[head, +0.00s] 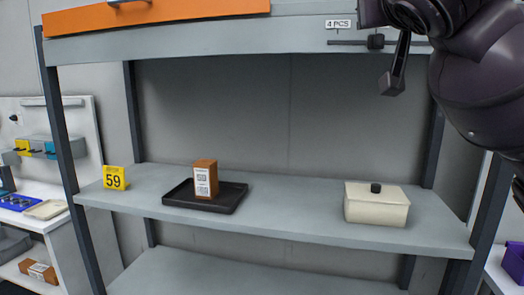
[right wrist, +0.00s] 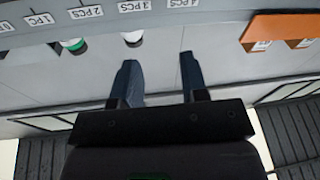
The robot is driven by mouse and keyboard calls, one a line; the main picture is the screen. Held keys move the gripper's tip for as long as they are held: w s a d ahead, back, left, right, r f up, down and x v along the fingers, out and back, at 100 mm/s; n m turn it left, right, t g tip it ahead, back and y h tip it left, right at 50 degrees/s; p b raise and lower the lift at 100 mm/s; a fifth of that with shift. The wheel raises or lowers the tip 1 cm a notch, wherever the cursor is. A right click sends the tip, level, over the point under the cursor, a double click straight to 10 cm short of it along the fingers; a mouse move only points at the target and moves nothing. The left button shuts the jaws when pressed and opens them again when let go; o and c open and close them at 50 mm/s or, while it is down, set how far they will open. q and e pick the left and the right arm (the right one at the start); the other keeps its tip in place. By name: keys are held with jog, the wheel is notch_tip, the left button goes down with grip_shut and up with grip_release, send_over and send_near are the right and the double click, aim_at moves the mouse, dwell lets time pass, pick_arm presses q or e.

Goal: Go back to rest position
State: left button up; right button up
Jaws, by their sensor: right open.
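My right gripper (head: 383,63) is at the upper right of the head view, in front of the upper shelf edge near the "4 PCS" label. In the right wrist view the right gripper (right wrist: 160,78) has its two dark fingers apart, with nothing between them. My left gripper is in neither view. A brown box with a barcode label (head: 205,180) stands upright on a black tray (head: 232,200) on the middle shelf, well apart from the right gripper.
The upper shelf (head: 230,38) holds an orange tray (head: 160,14). A side table at left holds small items.

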jog(key=w+a+r+n+t+y, duration=0.1)
jog(key=a+r+n+t+y, duration=0.2)
jog(key=a+n+y, duration=0.3)
jog(key=w+f+n+g+y, duration=0.1)
jog(key=w+f+n+y, duration=0.55)
jog(key=f, duration=0.65)
jog(key=w+d+f+m+g+h, duration=0.1)
jog(key=d+f+m+h, duration=0.15)
jog(key=f, duration=1.35)
jog(key=w+d+f+m+g+h, duration=0.15)
jog(key=d+f, duration=0.25)
jog(key=f, duration=1.1)
jog(key=s+d+f+m+g+h, duration=0.2)
jog(key=s+f, duration=0.4)
jog(key=f, duration=0.4)
jog(key=s+d+f+m+g+h, duration=0.1)
jog(key=s+d+f+m, duration=0.1)
jog(key=s+f, duration=0.65)
jog(key=s+d+f+m+g+h, duration=0.2)
jog(key=s+d+f, duration=0.15)
jog(key=f, duration=0.85)
jog(key=s+f+m+g, duration=0.1)
jog(key=s+f+g, duration=0.1)
jog(key=s+f, duration=0.5)
jog(key=s, duration=0.5)
jog(key=shift+s+d+m+h, duration=0.15)
jog(key=shift+d+m+h, duration=0.05)
jog(key=shift+m+h, duration=0.15)
